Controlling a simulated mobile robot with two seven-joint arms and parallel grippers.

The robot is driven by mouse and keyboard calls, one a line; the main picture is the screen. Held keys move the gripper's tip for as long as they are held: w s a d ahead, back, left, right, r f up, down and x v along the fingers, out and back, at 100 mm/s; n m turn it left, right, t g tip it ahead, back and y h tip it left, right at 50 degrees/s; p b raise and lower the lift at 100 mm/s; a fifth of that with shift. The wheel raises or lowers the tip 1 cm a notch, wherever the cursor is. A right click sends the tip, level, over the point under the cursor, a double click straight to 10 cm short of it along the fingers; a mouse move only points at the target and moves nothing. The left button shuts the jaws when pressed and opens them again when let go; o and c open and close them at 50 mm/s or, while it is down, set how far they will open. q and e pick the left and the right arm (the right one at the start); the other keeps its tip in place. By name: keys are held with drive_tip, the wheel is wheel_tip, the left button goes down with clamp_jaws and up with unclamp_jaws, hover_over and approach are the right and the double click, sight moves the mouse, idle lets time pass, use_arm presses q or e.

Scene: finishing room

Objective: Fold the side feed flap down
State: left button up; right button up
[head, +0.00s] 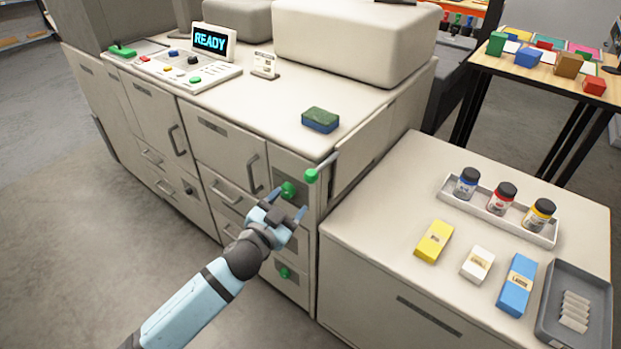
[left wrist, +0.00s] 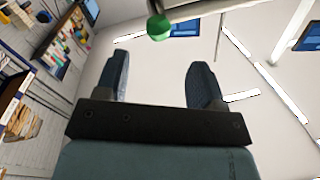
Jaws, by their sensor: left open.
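The side feed flap (head: 365,150) is a pale panel standing upright against the right side of the cream machine. A short grey handle with a green knob (head: 311,175) sticks out at its front corner. My left gripper (head: 287,203) is open and empty, just below and left of this knob and apart from it. In the left wrist view, a green knob (left wrist: 159,27), apparently the same one, shows beyond the gap between my open fingertips (left wrist: 160,72). My right gripper is in neither view.
Other green knobs (head: 288,189) sit on the machine's front, one behind my left fingers. A green-and-blue block (head: 320,120) lies on the machine top. A lower cabinet (head: 365,220) at right bears jars, boxes and a grey tray (head: 548,325). Floor at left is clear.

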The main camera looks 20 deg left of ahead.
sight(307, 182)
use_arm(q)
drive_tip(key=w, duration=0.3)
drive_tip(key=w+d, duration=0.1)
drive_tip(key=w, duration=0.3)
drive_tip(key=w+d+p, duration=0.1)
drive_tip(key=w, duration=0.2)
drive_tip(key=shift+w+d, duration=0.1)
drive_tip(key=shift+w, duration=0.1)
